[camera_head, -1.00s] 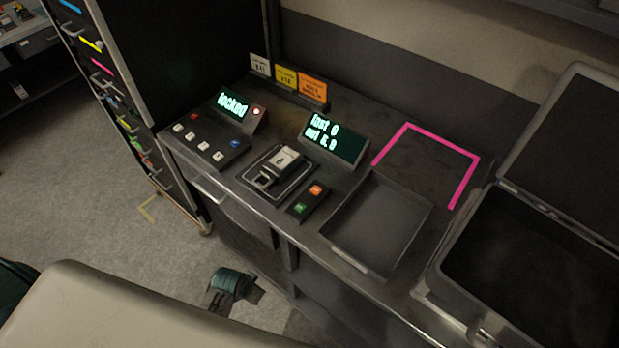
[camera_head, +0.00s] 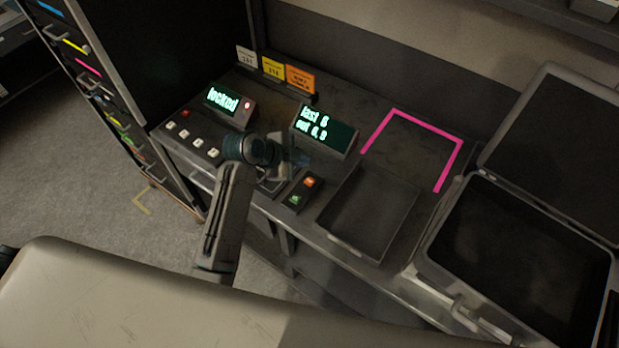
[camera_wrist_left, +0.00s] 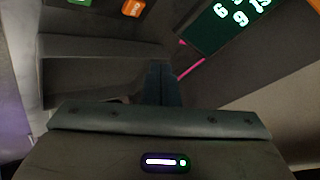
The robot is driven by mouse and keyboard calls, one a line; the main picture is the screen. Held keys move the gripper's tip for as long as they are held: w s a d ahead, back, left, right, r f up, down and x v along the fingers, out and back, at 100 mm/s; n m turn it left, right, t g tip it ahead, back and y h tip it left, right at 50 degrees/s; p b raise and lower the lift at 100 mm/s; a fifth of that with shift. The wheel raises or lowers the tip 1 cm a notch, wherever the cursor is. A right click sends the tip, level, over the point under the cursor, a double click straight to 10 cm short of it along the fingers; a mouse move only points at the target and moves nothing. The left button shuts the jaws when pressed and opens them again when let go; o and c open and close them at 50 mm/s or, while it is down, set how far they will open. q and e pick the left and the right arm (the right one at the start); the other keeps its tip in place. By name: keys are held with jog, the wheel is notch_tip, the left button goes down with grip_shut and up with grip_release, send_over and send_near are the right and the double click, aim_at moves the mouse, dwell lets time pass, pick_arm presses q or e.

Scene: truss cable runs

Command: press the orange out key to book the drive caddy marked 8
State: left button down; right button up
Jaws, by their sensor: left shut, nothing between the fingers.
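The orange out key (camera_head: 309,182) sits beside a green key (camera_head: 295,199) on a small dark block on the bench. In the left wrist view the orange key (camera_wrist_left: 133,7) shows at the top edge. My left gripper (camera_head: 290,160) is shut and empty, over the bench just up-left of the keys and apart from them. Its closed fingers (camera_wrist_left: 163,85) show in the wrist view. The cradle (camera_head: 270,185) with the caddy is mostly hidden behind my gripper; no marked 8 is readable. A display (camera_head: 325,130) reads "last 6" above an "out" line with blurred digits. My right gripper is not in view.
A "locked" display (camera_head: 228,103) and several small white keys are at left. An empty dark tray (camera_head: 365,212) is right of the keys. A pink outline (camera_head: 425,122) lies behind it, and an open case (camera_head: 515,245) stands at far right.

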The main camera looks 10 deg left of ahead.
pick_arm(q)
jog(key=shift+w+d+r+m+h, duration=0.3)
jog(key=shift+w+d+r+m, duration=0.2)
jog(key=shift+w, duration=0.25)
jog(key=shift+f, duration=0.1)
jog(key=b, duration=0.7)
send_over(306, 182)
notch_tip(306, 182, down, 8)
jog(key=shift+r, duration=0.2)
jog(key=shift+f, duration=0.5)
